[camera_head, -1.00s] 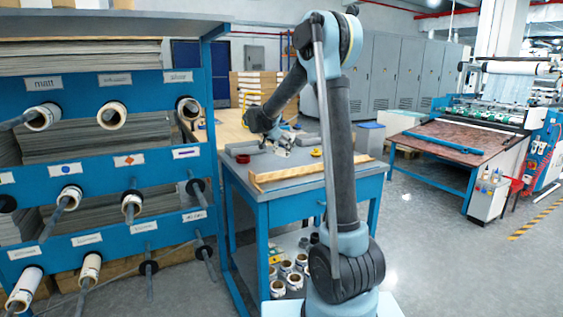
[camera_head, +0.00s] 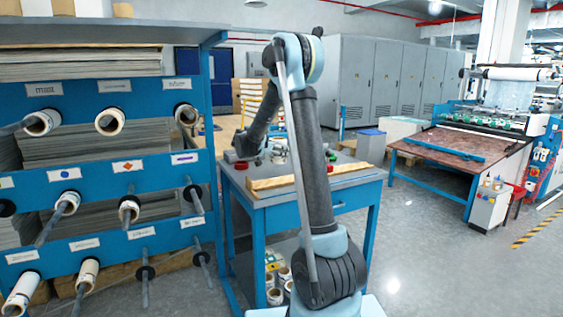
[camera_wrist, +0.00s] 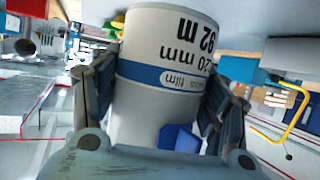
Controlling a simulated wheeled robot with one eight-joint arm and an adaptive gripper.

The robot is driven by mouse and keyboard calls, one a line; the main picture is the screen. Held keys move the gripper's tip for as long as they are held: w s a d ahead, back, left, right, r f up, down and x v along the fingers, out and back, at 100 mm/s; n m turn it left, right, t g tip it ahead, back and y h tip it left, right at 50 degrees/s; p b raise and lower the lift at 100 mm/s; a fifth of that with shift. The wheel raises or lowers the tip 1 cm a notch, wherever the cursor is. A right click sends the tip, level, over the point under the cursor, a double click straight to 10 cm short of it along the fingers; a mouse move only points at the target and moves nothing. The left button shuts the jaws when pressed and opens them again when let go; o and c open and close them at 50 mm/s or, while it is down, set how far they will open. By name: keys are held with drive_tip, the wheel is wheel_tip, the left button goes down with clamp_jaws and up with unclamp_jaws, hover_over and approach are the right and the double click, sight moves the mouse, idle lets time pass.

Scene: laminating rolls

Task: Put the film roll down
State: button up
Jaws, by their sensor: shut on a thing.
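A film roll (camera_wrist: 165,60) fills the middle of the wrist view. It is white with a blue band and the printed words "film", "20 mm" and "92 m", which appear upside down. My gripper (camera_wrist: 165,85) is shut on it, with one dark finger on each side. In the head view my gripper (camera_head: 246,146) is low over the far left part of the blue worktable (camera_head: 262,196). The roll cannot be made out there, and I cannot tell whether it touches anything.
A blue rack (camera_head: 95,175) with labelled rods and several rolls stands left. A wooden strip (camera_head: 310,178) lies along the table's front. More rolls (camera_head: 275,296) sit below the table. A laminating machine (camera_head: 500,125) stands right, with clear floor (camera_head: 435,250) before it.

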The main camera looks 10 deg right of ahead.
drive_tip(key=shift+f, duration=1.95)
drive_tip(key=o, duration=1.3)
